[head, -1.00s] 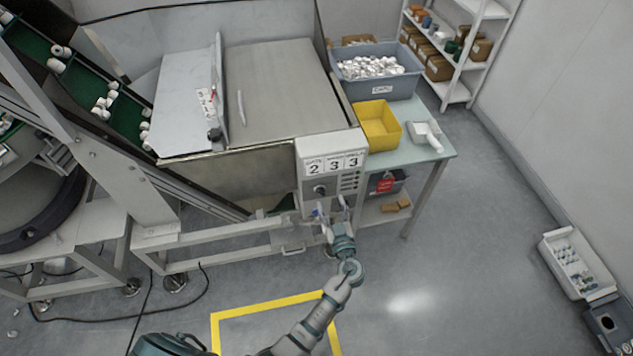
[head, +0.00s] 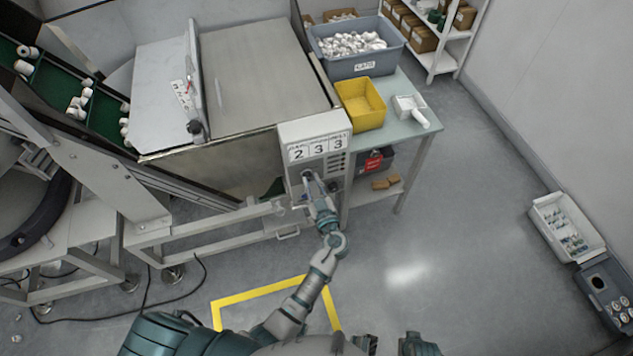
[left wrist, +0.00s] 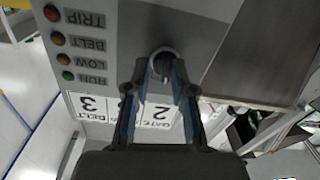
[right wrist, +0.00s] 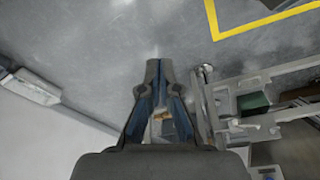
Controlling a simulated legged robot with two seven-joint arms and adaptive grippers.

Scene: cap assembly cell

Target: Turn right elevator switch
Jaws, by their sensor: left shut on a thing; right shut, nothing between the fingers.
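The switch is a round dark knob with a light ring (left wrist: 162,60) on the face of a grey control box (head: 318,129). My left gripper (head: 309,183) reaches the box from below in the head view. In the left wrist view my left gripper (left wrist: 160,78) is shut on the knob, with a blue-lined finger at each side. In the head view the fingers largely cover the knob. My right gripper (right wrist: 160,66) is shut and empty in the right wrist view, pointing over the grey floor, away from the box.
The box shows number cards 2, 3, 3 and several lamps (left wrist: 61,48). A table with a yellow bin (head: 360,105), a grey crate of white caps (head: 358,66) and a scoop (head: 412,108) stands to its right. A metal frame (head: 190,238) runs below left.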

